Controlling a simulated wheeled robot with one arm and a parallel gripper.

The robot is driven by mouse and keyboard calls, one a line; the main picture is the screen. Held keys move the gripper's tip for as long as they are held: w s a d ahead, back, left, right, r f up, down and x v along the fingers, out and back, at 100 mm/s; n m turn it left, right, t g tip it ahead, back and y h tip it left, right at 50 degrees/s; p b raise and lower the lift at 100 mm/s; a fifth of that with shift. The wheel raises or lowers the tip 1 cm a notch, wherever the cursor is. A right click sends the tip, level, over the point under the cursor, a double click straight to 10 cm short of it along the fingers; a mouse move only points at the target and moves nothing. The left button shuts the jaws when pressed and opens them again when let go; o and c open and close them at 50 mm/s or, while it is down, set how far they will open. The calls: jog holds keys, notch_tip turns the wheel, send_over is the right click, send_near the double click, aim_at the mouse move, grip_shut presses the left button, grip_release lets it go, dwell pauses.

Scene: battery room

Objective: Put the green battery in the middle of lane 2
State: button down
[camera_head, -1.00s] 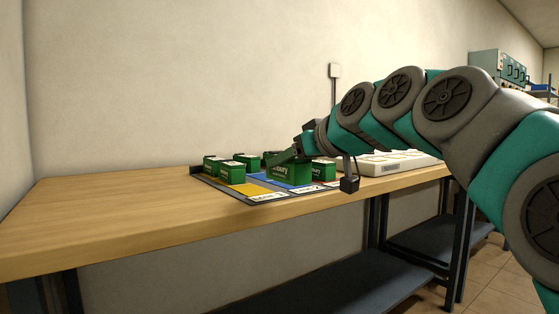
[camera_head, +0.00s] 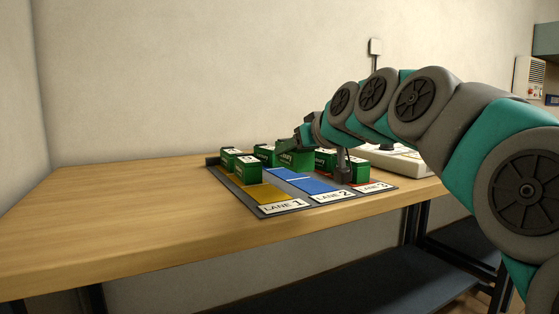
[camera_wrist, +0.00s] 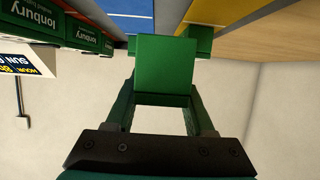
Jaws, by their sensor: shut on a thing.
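My gripper (camera_head: 293,145) is shut on a green battery (camera_head: 295,160) and holds it toward the back of lane 2. In the wrist view the battery (camera_wrist: 163,65) sits between the two fingers (camera_wrist: 162,105). Lane 2 is a blue strip (camera_head: 312,187) with a white cross line, labelled at its front edge (camera_head: 333,196). Its front part is bare. Whether the held battery touches the mat cannot be told. Another green battery (camera_head: 264,153) stands at the back, left of the held one.
Yellow lane 1 (camera_head: 265,193) has green batteries (camera_head: 246,171) toward its back. Lane 3 (camera_head: 375,186), on the right, also holds green batteries (camera_head: 361,172). A pale device (camera_head: 400,160) stands right of the mat. The wooden table (camera_head: 130,215) is clear on the left.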

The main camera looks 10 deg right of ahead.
jog(key=w, duration=0.4)
jog(key=w+f, duration=0.1)
jog(key=w, duration=0.3)
jog(key=w+d, duration=0.1)
jog(key=w, duration=0.4)
jog(key=shift+w+d+f+p, duration=0.1)
jog(key=shift+f+p, duration=0.05)
jog(key=shift+p, duration=0.2)
jog(key=shift+f, duration=1.65)
jog(key=shift+f, duration=0.15)
jog(key=shift+c, duration=1.3)
grip_release()
jog(key=shift+f, duration=0.1)
